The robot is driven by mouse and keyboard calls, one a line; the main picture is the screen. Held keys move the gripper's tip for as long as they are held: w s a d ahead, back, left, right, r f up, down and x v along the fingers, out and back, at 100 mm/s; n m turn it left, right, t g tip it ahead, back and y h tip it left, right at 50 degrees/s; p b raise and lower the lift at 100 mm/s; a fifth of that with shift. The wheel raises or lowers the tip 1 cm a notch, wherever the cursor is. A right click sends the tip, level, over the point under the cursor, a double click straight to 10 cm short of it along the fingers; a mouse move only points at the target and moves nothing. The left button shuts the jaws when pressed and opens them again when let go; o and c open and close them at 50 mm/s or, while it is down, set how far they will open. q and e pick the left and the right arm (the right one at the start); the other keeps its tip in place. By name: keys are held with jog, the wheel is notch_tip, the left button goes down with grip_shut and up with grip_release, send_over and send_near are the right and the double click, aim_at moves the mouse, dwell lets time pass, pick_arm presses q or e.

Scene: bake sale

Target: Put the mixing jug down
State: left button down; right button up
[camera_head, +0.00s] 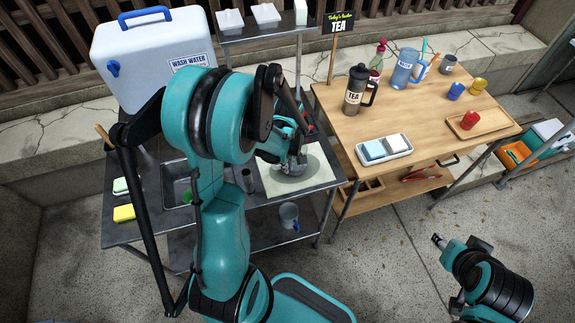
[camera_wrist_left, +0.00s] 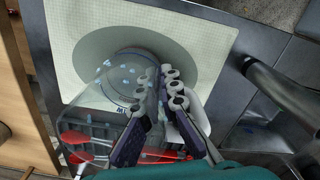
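The mixing jug (camera_wrist_left: 100,92) is clear with blue marks, and part of its lettering shows in the left wrist view. My left gripper (camera_wrist_left: 165,85) has its fingers close together at the jug's pale handle, at the jug's side. In the head view, my left gripper (camera_head: 296,160) is over the pale mat (camera_head: 318,172) on the metal table, and my arm hides much of the jug. The jug is over a grey round patch (camera_wrist_left: 185,65) on the mat; whether its base touches cannot be told. My right gripper (camera_head: 438,240) is off to the right, over the floor; its fingers are too small to judge.
The metal table has a sink (camera_head: 177,184) and sponges (camera_head: 124,213) on the left. A white water cooler (camera_head: 150,60) stands behind. A mug (camera_head: 289,214) sits on the lower shelf.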

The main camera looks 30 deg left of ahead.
pick_arm(q)
jog(key=c, duration=1.7)
grip_release()
jog(key=shift+f, duration=0.1)
jog(key=shift+r+p, duration=0.25)
jog(key=shift+p, duration=0.05)
notch_tip(320, 180, up, 11)
jog(key=p, duration=0.3)
jog(key=shift+f, duration=0.1)
jog(key=shift+d+r, duration=0.15)
jog(key=shift+r, duration=0.55)
jog(key=s+d+r+m+t, duration=0.2)
jog(key=d+m, duration=0.1)
jog(key=m, duration=0.2)
jog(key=s+d+r+m+t, duration=0.2)
jog(key=s+d+r+m, duration=0.1)
jog(key=d+m, duration=0.1)
jog(key=s+d+r+m+t, duration=0.2)
jog(key=d+r+m+t, duration=0.1)
jog(key=d+m, duration=0.1)
jog(key=shift+s+r+m, duration=0.2)
jog(key=shift+s+m, duration=0.15)
jog(key=shift+m, duration=0.55)
